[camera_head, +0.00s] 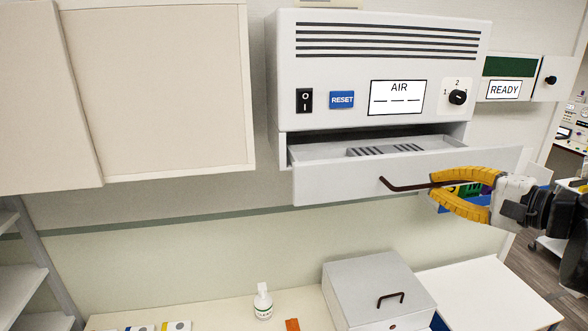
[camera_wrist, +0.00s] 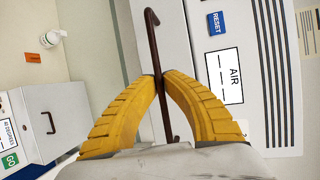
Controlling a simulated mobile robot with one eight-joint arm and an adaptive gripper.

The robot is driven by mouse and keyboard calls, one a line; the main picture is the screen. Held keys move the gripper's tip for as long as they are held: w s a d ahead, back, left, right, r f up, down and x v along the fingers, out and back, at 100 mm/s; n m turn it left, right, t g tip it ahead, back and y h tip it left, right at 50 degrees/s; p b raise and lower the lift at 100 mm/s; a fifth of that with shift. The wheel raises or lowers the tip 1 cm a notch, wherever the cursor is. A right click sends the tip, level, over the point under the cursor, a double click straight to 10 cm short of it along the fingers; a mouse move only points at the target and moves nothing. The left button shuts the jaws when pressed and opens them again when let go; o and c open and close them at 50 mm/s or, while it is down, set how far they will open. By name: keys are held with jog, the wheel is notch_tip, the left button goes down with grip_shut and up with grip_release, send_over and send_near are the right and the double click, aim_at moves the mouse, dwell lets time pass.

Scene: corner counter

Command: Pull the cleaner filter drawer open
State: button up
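The cleaner is a white wall unit (camera_head: 350,65) with vent slots, a RESET button and an AIR display. Its filter drawer (camera_head: 335,186) at the bottom stands pulled out, with its open top and a slotted part inside visible. A dark bar handle (camera_head: 402,187) runs across the drawer front. My gripper (camera_head: 432,185) has its yellow fingertips closed on the handle from both sides. In the wrist view, the fingertips (camera_wrist: 161,77) meet around the handle (camera_wrist: 153,40). The handle's right end is partly hidden by the fingers in the head view.
A white box with a handle (camera_head: 375,285) and a white bottle (camera_head: 263,302) stand on the counter below. A closed cabinet (camera_head: 155,90) hangs at left. A READY unit (camera_head: 505,88) is at right. The space in front of the drawer's left part is clear.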

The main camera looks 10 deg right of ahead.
jog(key=o, duration=0.3)
jog(key=v, duration=1.2)
